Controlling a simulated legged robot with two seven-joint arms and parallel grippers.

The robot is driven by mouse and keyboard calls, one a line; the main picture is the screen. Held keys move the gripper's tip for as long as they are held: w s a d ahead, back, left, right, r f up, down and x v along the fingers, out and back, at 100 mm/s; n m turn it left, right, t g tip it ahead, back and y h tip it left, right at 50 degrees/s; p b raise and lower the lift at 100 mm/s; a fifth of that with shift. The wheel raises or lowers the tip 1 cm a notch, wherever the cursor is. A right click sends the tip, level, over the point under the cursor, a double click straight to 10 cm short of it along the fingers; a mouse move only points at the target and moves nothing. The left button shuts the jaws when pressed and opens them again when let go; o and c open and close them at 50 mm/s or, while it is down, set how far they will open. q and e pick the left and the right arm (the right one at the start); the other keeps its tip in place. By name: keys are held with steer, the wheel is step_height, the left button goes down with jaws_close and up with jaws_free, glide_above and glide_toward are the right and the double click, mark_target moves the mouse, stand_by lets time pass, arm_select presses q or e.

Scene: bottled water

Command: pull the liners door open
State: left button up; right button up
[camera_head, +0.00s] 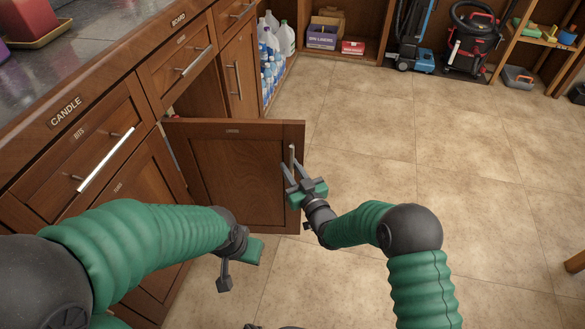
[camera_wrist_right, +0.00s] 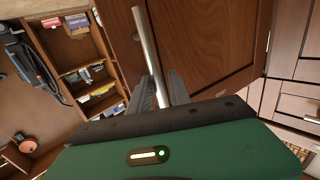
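The liners door (camera_head: 240,180) is a brown wooden cabinet door, swung well out from the counter front with a small label near its top edge. Its metal handle (camera_head: 291,155) stands upright near the free edge. My right gripper (camera_head: 292,172) is at this handle, one finger on each side. In the right wrist view the silver handle (camera_wrist_right: 146,45) runs down between the close-set fingers (camera_wrist_right: 162,88), which look shut on it. My left gripper (camera_head: 240,265) is low in front of the door, away from the handle; its finger gap is unclear.
The counter with drawers labelled candle (camera_head: 100,150) and board (camera_head: 185,58) runs along the left. Bottles (camera_head: 270,50), boxes (camera_head: 322,35) and vacuum cleaners (camera_head: 470,40) stand at the back. The tiled floor (camera_head: 460,140) to the right is clear.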

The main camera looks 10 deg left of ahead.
steer(key=shift+o, duration=0.7)
steer(key=shift+s+d+r, duration=0.1)
steer(key=shift+s+d, duration=0.1)
steer(key=shift+d, duration=0.05)
steer(key=p+v, duration=0.6)
steer(key=v, duration=1)
steer(key=shift+f, duration=0.2)
